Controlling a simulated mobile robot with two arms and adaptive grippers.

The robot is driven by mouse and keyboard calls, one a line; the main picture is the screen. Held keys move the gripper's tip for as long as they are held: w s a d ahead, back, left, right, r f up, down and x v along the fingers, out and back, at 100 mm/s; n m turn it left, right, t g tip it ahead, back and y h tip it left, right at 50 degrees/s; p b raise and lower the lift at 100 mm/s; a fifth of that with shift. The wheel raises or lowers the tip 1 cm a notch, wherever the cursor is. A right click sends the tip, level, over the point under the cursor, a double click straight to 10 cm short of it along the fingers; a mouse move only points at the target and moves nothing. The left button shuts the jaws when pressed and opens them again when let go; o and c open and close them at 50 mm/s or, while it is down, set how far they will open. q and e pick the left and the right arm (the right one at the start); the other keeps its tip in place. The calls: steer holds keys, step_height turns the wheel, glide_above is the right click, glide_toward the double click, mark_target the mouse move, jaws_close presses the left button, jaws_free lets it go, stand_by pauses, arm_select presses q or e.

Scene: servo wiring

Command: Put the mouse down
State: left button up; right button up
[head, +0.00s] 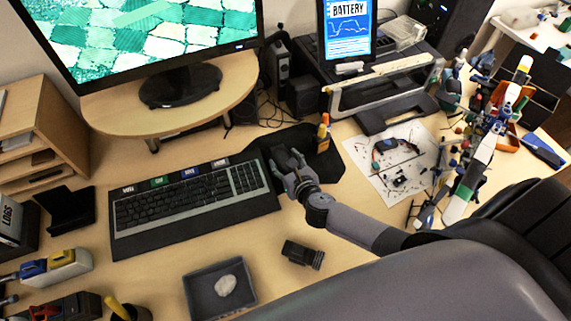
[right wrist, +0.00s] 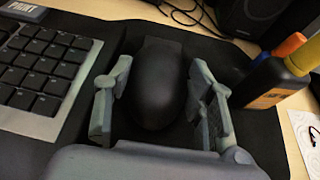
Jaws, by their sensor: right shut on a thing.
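My right gripper (head: 287,168) is over the left part of the black mouse pad (head: 328,167), just right of the keyboard. In the right wrist view its two grey fingers (right wrist: 160,105) stand on either side of the black mouse (right wrist: 157,85) and are shut on it. The mouse points away from the wrist, level as far as I can see. It is close over the pad or on it; I cannot tell whether it touches. In the head view the fingers mostly hide it. My left gripper is out of view.
The keyboard (head: 190,205) lies close on the left. A black object (head: 302,254) and a grey tray (head: 220,289) are in front. A parts sheet (head: 395,160) lies to the right.

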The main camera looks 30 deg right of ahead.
steer(key=shift+r, duration=0.1)
steer(key=o, duration=1)
steer(key=shift+f, duration=0.2)
steer(key=shift+c, duration=0.2)
steer(key=shift+r, duration=0.15)
steer(key=shift+s+r, duration=0.1)
steer(key=shift+s, duration=0.15)
steer(key=v, duration=1.1)
steer(key=shift+s+r+b, duration=0.1)
steer(key=shift+s+b, duration=0.2)
